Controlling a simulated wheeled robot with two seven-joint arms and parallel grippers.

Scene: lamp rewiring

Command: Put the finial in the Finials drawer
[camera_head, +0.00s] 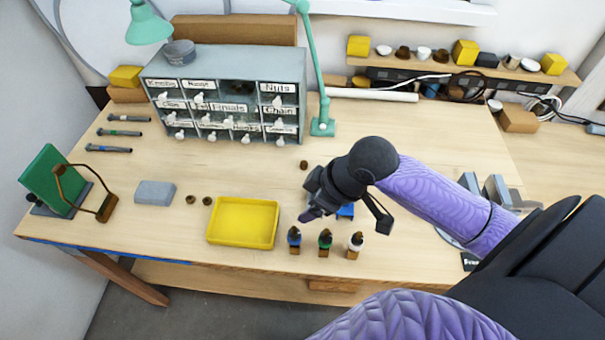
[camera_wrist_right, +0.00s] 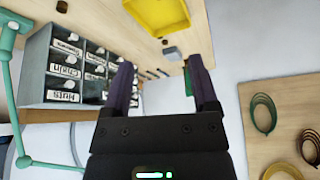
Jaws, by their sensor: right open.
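The grey drawer cabinet (camera_head: 225,65) stands at the back left of the bench. Its Finials drawer (camera_head: 229,107) has a larger-looking label and a dark opening above it with brownish shapes, so it appears pulled out. A small dark brown piece (camera_head: 303,165) lies on the bench in front of the cabinet; I cannot tell whether it is the finial. My right gripper (camera_head: 345,217) is open, above the bench right of the yellow tray. In the wrist view its fingers (camera_wrist_right: 160,62) are apart with nothing held between them. My left gripper is not in view.
The yellow tray (camera_head: 242,243) looks empty. Two small brown pieces (camera_head: 198,200) and a grey block (camera_head: 155,193) lie left of it. A green lamp stand (camera_head: 323,126) rises beside the cabinet. The bench before the cabinet is mostly clear.

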